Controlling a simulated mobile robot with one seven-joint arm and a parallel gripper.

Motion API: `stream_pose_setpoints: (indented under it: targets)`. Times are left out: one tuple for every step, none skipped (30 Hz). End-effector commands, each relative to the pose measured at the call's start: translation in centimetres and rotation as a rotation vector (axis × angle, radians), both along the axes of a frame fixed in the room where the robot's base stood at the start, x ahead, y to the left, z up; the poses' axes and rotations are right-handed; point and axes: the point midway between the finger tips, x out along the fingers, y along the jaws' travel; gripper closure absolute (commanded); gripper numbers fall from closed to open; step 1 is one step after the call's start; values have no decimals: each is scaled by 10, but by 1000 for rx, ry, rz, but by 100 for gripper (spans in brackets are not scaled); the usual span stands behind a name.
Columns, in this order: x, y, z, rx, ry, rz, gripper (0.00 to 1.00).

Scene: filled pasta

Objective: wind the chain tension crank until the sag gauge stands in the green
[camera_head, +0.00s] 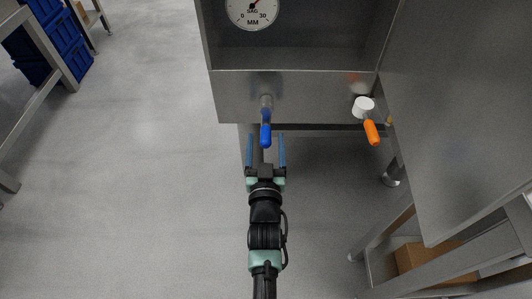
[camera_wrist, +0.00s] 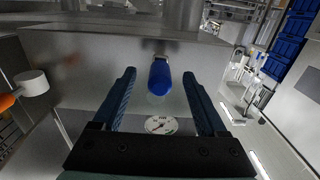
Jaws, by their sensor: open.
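A crank with a blue grip (camera_head: 266,134) sticks out of the front of a steel cabinet, its grip pointing toward me. The blue grip also shows in the wrist view (camera_wrist: 159,78), between and beyond the fingers. My gripper (camera_head: 266,142) is open, its two blue fingers on either side of the grip's end. It also shows open in the wrist view (camera_wrist: 160,85). The sag gauge (camera_head: 253,10) is a white dial marked 0 to 30 MM, cut off at the top. Its red needle points up and right. The gauge is small in the wrist view (camera_wrist: 161,125); no green band is readable.
An orange handle (camera_head: 371,132) on a white hub (camera_head: 363,106) sits right of the blue grip. A large steel panel (camera_head: 458,100) stands at the right. A cardboard box (camera_head: 425,256) lies low right. Blue crates (camera_head: 65,45) stand far left. Floor at left is clear.

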Motion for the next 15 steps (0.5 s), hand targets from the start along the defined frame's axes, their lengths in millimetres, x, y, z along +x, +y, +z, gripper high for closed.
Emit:
stream_pose_setpoints:
  targets:
    - [-7, 1, -1, -1, 2, 3, 25]
    - [-11, 1, -1, -1, 3, 4, 25]
    - [-16, 1, 0, -1, 2, 3, 25]
    - [-19, 0, 0, -2, 3, 3, 25]
    - [-22, 0, 5, -2, 4, 3, 25]
    - [-25, 0, 6, -2, 5, 3, 25]
    - [-28, 0, 6, -2, 4, 3, 25]
    - [-31, 0, 6, -2, 4, 3, 25]
    - [-35, 0, 6, -3, 4, 3, 25]
    - [-38, 0, 6, -3, 4, 3, 25]
    - [-41, 0, 6, -2, 4, 2, 25]
    - [-45, 0, 6, -2, 4, 1, 25]
    - [-49, -1, 6, -3, 4, 0, 25]
    - [-52, -1, 5, -4, 3, 0, 25]
    - [-57, -1, 4, -3, 3, 0, 25]
